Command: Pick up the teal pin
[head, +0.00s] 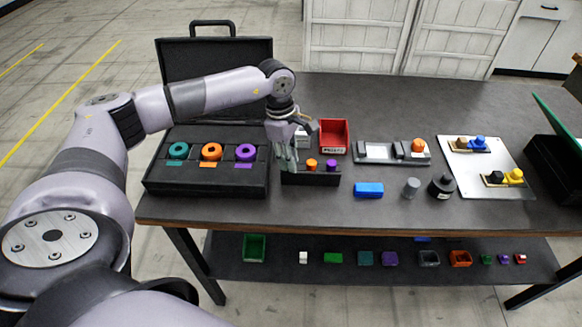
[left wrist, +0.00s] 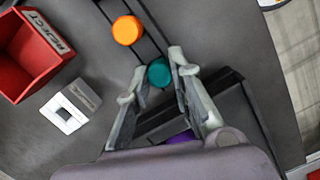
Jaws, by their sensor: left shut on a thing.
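The teal pin (left wrist: 159,73) shows in the left wrist view as a round teal top between my left fingertips. My left gripper (left wrist: 154,76) is shut on it. In the head view my left gripper (head: 287,163) points down at the left end of a black rack (head: 311,180), and the teal pin is hidden behind its fingers. An orange pin (head: 312,164) and a purple pin (head: 331,165) stand in the rack to the right. I cannot tell whether the teal pin is still seated. My right gripper is not in view.
An open black case (head: 207,190) with teal, orange and purple rings lies left of the rack. A red bin (head: 334,132) and a white block (left wrist: 68,113) are close by. A blue block (head: 369,190) and a grey cylinder (head: 411,187) stand to the right.

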